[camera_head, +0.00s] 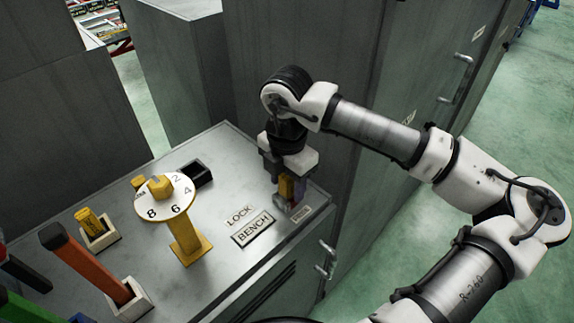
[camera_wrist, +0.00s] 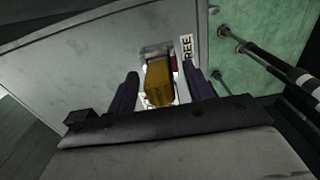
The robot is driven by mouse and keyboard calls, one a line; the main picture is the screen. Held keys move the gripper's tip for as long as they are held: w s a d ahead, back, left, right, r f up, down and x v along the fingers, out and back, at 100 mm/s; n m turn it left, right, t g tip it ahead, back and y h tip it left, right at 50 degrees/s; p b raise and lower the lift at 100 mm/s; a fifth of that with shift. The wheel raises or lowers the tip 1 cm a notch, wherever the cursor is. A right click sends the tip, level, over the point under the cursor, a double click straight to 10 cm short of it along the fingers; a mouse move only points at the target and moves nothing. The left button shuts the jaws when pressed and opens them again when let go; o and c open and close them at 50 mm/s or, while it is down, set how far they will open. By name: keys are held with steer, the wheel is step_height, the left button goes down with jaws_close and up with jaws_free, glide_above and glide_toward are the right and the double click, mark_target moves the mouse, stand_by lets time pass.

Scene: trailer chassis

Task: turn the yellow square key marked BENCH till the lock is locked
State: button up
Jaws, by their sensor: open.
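The yellow square key (camera_head: 286,188) stands upright near the far right corner of the grey bench top, beyond the LOCK and BENCH labels. My gripper (camera_head: 291,186) points down over it and partly hides it. In the wrist view the key (camera_wrist: 160,82) lies between the two dark fingers of my open gripper (camera_wrist: 162,88), with a gap showing on either side. A plate ending in "REE" (camera_wrist: 187,47) and a small red patch (camera_wrist: 174,63) show beside the key. The BENCH label (camera_head: 252,229) and LOCK label (camera_head: 240,215) lie on the bench top (camera_head: 225,265).
A yellow post with a white numbered dial (camera_head: 165,198) stands left of the labels, with a black block (camera_head: 196,173) behind it. An orange lever (camera_head: 85,263) and a yellow knob (camera_head: 90,222) stand further left. Grey cabinets (camera_head: 300,50) rise close behind my gripper.

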steer(key=shift+f, duration=0.2)
steer(key=c, duration=1.1)
steer(key=shift+f+m+b, duration=0.1)
steer(key=shift+m+b, duration=0.9)
steer(key=shift+m, duration=0.1)
steer(key=shift+m+b, duration=0.4)
steer(key=shift+m, duration=0.2)
